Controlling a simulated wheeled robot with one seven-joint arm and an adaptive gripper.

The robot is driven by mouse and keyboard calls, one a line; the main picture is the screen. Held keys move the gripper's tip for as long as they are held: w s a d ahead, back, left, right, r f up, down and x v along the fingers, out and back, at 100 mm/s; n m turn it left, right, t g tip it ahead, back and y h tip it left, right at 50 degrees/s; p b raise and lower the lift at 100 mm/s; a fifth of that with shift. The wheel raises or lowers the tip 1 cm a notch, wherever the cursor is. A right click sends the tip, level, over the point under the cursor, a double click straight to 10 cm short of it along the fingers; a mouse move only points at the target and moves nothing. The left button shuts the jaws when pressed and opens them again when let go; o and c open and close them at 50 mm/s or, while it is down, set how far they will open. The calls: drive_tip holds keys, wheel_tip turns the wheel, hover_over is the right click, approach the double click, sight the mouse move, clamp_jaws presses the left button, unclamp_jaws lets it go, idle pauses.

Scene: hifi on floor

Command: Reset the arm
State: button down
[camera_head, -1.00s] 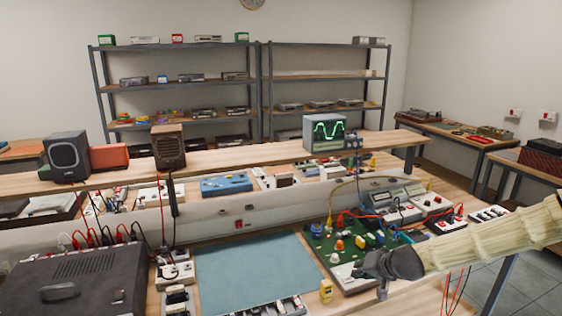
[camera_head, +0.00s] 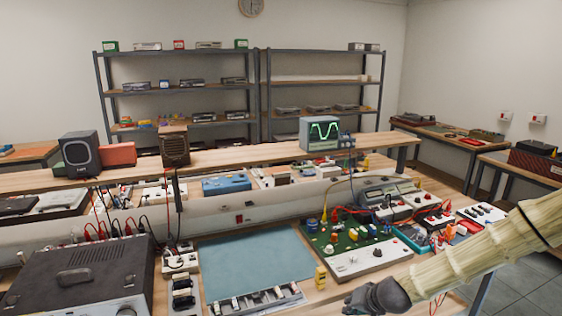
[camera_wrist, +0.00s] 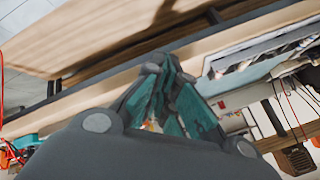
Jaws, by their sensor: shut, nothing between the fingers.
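My arm, in a pale ribbed sleeve, comes in from the right edge of the head view. My gripper (camera_head: 362,303) is at its dark end, low at the bottom of that view, in front of the green circuit board and near the bench's front edge. In the wrist view my gripper (camera_wrist: 172,95) shows its teal-padded fingers closed together with nothing held between them. The fingertips are partly cut off or too small to see well in the head view.
A workbench carries a blue-grey mat (camera_head: 255,268), a green circuit board (camera_head: 340,240), a black amplifier (camera_head: 85,275) and a small yellow block (camera_head: 320,276). Red wires hang near my gripper. An oscilloscope (camera_head: 322,132) stands on the raised shelf. Open floor (camera_head: 525,290) lies at right.

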drive_tip(key=s+f+n+g+h, duration=0.1)
drive_tip(key=s+f+g, duration=0.1)
drive_tip(key=s+f, duration=0.6)
drive_tip(key=s+a+f+g+h, duration=0.1)
drive_tip(key=s+f, duration=0.4)
drive_tip(key=s, duration=0.7)
drive_tip(key=s+f+n+g, duration=0.1)
drive_tip(key=s+f+g, duration=0.1)
drive_tip(key=s+f, duration=0.6)
drive_tip(key=s+d+n+g+h, duration=0.1)
drive_tip(key=s+d+g, duration=0.1)
drive_tip(key=s, duration=1.3)
drive_tip(key=shift+d+r+h, duration=0.15)
drive_tip(key=shift+d+h, duration=0.15)
drive_tip(key=shift+d, duration=0.1)
drive_tip(key=c, duration=1.4)
unclamp_jaws()
drive_tip(key=shift+c, duration=0.2)
drive_tip(key=shift+s+d, duration=0.1)
drive_tip(key=shift+s, duration=0.05)
